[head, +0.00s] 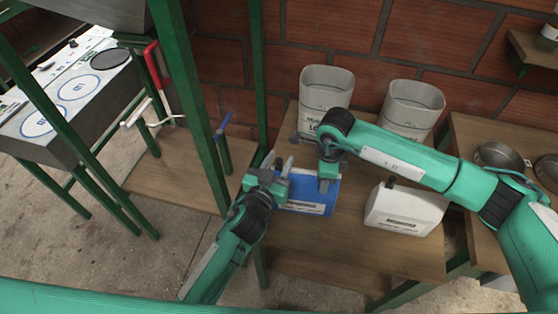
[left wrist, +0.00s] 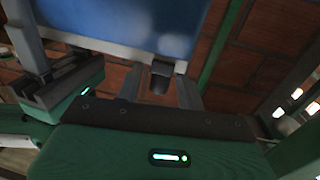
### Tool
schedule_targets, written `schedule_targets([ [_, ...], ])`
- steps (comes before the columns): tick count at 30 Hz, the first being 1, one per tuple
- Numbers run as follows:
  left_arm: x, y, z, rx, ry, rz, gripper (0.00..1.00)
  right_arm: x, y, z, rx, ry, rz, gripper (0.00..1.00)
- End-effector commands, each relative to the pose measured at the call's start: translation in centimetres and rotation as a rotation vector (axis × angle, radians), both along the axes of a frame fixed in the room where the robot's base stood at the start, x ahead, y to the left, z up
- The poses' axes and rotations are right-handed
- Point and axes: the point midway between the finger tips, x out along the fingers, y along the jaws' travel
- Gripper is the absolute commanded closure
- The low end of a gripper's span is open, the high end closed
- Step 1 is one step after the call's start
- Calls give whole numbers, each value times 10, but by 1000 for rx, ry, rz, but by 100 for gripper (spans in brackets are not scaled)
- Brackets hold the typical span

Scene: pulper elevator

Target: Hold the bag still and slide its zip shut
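The blue bag (head: 305,195) with a white label stands on the wooden table. It fills the top of the left wrist view (left wrist: 120,22), with a pale strip (left wrist: 105,45) along its edge. A small dark tab (left wrist: 161,76), which looks like the zip's slider, sticks out from that strip. My left gripper (head: 279,162) is at the bag's left end, its fingers apart. In the left wrist view the tab lies between its fingertips (left wrist: 160,88), with gaps showing. My right gripper (head: 326,178) is at the bag's right end; its grip is partly hidden.
A white container (head: 405,210) stands right of the bag. Two pale bins (head: 325,92) (head: 411,105) stand behind, near the brick wall. Green posts (head: 190,80) rise to the left. Metal bowls (head: 498,155) are at the far right. The table's front is bare.

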Motion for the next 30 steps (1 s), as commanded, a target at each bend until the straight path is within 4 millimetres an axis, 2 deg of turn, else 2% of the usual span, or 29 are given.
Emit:
schedule_targets([
  [10,3,-1,0,0,-1,0,64,0,0,0,1,0,0,94],
  [15,3,-1,0,0,-1,0,97,0,0,0,1,0,0,94],
  [16,3,-1,0,0,-1,0,100,0,0,0,1,0,0,94],
  [23,2,-4,0,-2,0,0,100,0,0,0,1,0,0,94],
  [30,-1,-30,0,-6,1,-1,100,0,1,0,1,0,0,94],
])
